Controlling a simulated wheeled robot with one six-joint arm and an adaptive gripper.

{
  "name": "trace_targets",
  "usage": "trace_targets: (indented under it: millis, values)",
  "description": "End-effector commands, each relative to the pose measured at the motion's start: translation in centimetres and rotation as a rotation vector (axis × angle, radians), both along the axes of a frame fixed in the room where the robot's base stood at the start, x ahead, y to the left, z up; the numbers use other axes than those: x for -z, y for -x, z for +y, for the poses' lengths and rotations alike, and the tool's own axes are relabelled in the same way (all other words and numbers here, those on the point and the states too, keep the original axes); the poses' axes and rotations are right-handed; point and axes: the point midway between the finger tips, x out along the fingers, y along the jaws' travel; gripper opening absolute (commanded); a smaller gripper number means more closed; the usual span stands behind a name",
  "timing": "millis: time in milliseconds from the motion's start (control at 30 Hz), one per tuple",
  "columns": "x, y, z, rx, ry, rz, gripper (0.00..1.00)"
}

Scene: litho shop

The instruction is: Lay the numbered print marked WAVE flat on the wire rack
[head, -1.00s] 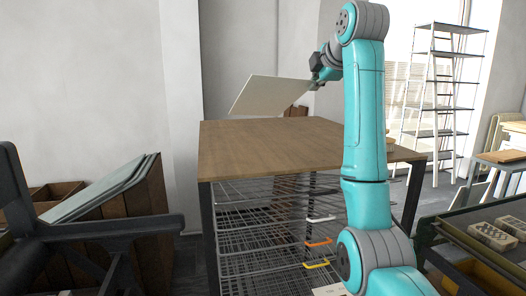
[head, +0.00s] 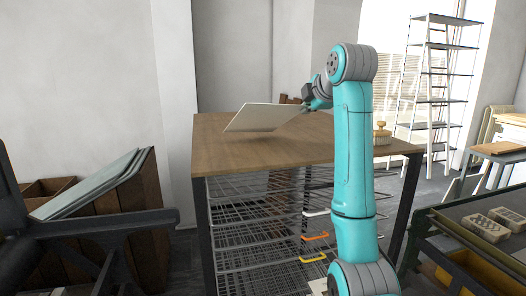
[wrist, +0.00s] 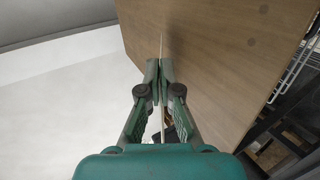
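A pale, stiff sheet (head: 262,117) is held tilted over the wooden tabletop; no marking is readable on it, so I cannot tell whether it says WAVE. My gripper (head: 305,106) is shut on its right edge. In the wrist view, my gripper's fingertips (wrist: 161,66) close together on the sheet, which shows edge-on as a thin pale line (wrist: 161,44). The wire rack (head: 250,236) has several mesh shelves beneath the tabletop, with white, orange and yellow handles at its front.
The wooden tabletop (head: 225,150) is mostly bare; a small brush-like object (head: 382,134) stands at its right. A green-edged bench (head: 470,245) is at right, a tall shelf unit (head: 433,95) behind.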

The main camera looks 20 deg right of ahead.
Motion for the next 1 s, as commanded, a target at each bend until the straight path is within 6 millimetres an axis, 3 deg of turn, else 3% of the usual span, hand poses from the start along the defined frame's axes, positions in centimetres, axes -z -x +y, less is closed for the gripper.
trace_targets:
  millis: [200,533,600,633,1000]
  values:
    - [1.21,0.01,0.0,0.0,0.0,0.0,0.0]
    - [1.34,0.03,0.0,0.0,0.0,0.0,0.0]
    - [1.34,0.03,0.0,0.0,0.0,0.0,0.18]
    - [1.35,0.02,0.0,0.0,0.0,0.0,0.23]
    - [1.05,0.41,0.01,0.0,0.0,-0.002,0.23]
